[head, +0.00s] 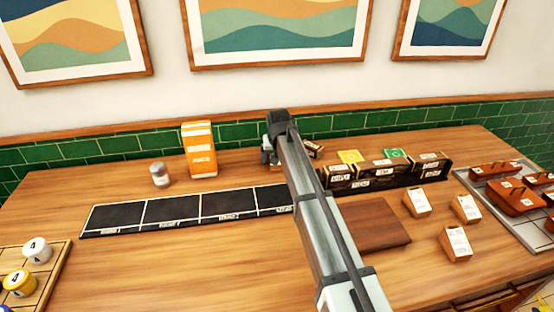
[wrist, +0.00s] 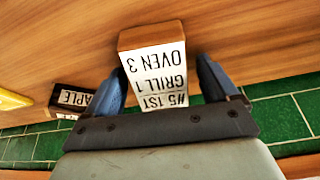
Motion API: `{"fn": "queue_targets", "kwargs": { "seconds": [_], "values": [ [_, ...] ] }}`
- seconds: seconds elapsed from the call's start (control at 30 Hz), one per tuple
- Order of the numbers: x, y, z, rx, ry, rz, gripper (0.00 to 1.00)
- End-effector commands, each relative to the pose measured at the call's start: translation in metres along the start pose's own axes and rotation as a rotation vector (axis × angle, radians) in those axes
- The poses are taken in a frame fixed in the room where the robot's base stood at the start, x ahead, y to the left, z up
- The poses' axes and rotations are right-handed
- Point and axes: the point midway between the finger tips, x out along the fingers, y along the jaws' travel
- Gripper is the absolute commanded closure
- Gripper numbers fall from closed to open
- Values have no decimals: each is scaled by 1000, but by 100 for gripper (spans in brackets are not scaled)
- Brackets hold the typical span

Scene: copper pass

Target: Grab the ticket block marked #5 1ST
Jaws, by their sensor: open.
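The ticket block (wrist: 152,38) in the wrist view is brown with a white label. The label shows upside down and reads #5 1ST, GRILL 1, OVEN 3. My gripper (wrist: 162,72) is open, its two blue fingers on either side of the block. In the head view my gripper (head: 268,150) is near the back of the counter, largely hidden by my arm. The block cannot be made out surely there.
A dark box marked MAPLE (wrist: 72,97) stands beside the left finger. More dark labelled boxes (head: 385,172) stand right of my arm. Three ticket blocks (head: 417,203) (head: 465,208) (head: 456,243) stand at right. An orange carton (head: 200,150) and a shaker (head: 160,174) stand left. Green tiles line the back.

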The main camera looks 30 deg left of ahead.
Motion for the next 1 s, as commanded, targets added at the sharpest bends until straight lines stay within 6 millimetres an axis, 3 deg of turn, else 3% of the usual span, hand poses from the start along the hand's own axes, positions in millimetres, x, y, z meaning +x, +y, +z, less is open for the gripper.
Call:
{"fn": "queue_targets", "kwargs": {
  "seconds": [0.17, 0.77, 1.0],
  "values": [
    [2, 0, 1, 0, 0, 0, 14],
    [2, 0, 1, 0, 0, 0, 71],
    [1, 0, 0, 0, 0, 0, 72]
  ]
}}
